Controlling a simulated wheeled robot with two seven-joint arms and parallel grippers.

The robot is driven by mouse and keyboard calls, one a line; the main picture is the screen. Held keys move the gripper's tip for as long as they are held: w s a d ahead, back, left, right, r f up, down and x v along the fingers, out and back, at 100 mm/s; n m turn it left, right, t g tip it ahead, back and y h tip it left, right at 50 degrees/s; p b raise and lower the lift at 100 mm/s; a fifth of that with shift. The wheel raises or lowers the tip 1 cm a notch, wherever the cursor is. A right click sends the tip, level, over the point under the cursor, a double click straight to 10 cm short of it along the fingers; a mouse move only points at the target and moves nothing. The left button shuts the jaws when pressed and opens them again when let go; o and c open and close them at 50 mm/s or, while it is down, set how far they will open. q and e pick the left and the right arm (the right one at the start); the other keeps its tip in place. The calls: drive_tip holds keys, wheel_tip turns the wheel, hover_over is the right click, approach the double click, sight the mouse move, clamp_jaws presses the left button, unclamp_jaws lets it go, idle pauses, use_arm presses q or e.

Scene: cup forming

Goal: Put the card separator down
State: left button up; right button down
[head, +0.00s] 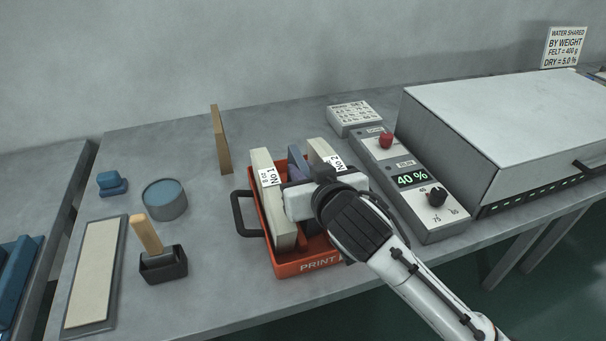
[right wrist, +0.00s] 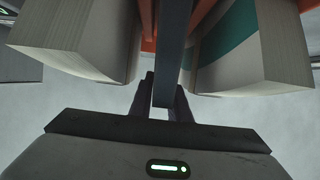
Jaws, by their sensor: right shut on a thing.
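The card separator is a thin, dark blue-grey plate (right wrist: 173,58). In the head view, what looks like its top (head: 298,167) shows between two card stacks in the red PRINT tray (head: 290,270). My right gripper (right wrist: 165,98) is shut on the separator. In the head view its hand is over the tray and its fingertips are hidden. Stack No 1 (head: 264,170) is left of the separator and stack No 2 (head: 322,158) is right of it. Whether the separator touches the tray floor is hidden. My left gripper is not in view.
A tan upright board (head: 221,140) stands behind the tray. A control box reading 40 % (head: 415,185) and a large white machine (head: 490,115) are on the right. A round blue-topped tin (head: 165,198), a wood-handled tool (head: 155,250) and a long pale pad (head: 95,270) are on the left.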

drive_tip(key=shift+f, duration=0.2)
drive_tip(key=shift+f, duration=0.15)
drive_tip(key=c, duration=1.7)
unclamp_jaws()
drive_tip(key=shift+o, duration=0.2)
drive_tip(key=v, duration=1.2)
drive_tip(key=shift+r+p, duration=0.3)
drive_tip(key=shift+p, duration=0.15)
